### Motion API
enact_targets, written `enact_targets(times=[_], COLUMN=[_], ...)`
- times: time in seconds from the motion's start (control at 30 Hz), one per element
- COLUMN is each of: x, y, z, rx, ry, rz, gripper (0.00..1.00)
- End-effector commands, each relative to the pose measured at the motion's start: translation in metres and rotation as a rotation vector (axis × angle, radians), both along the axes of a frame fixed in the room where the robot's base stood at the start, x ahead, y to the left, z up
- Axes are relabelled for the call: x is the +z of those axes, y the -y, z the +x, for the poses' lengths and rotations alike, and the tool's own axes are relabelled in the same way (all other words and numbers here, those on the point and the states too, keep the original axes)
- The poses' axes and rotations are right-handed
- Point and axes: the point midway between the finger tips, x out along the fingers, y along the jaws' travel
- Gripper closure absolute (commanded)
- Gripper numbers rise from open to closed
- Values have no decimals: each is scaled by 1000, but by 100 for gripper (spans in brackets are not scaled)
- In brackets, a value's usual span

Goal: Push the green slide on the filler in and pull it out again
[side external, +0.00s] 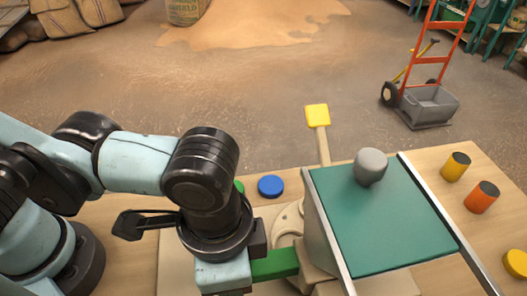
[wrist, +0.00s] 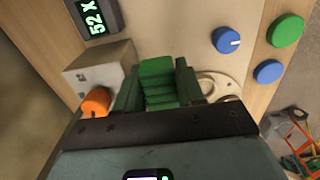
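The green slide (side external: 276,264) is a bar at the lower middle of the side view, running from my gripper (side external: 250,268) to the filler's side. The filler (side external: 385,225) has a teal sloped top with metal edges and a grey knob. In the wrist view the green slide (wrist: 158,82) shows as a stepped green block between the two dark fingers of my gripper (wrist: 160,85). The fingers lie close along both its sides, shut on it. My wrist hides part of the slide and the fingertips in the side view.
A yellow paddle (side external: 317,116) stands behind the filler. A blue disc (side external: 271,186) lies left of it. Yellow (side external: 455,167) and orange (side external: 481,197) cylinders stand at the right. In the wrist view are an orange knob (wrist: 96,101), a grey block and a lit display (wrist: 94,18).

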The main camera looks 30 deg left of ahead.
Motion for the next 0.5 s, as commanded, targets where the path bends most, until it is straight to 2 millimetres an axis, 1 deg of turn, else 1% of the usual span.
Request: enact_targets(times=[0.13, 0.5], x=[0, 1], y=[1, 13], z=[2, 13], rx=[1, 0], ry=[1, 0], rz=[1, 0], gripper=[79, 79])
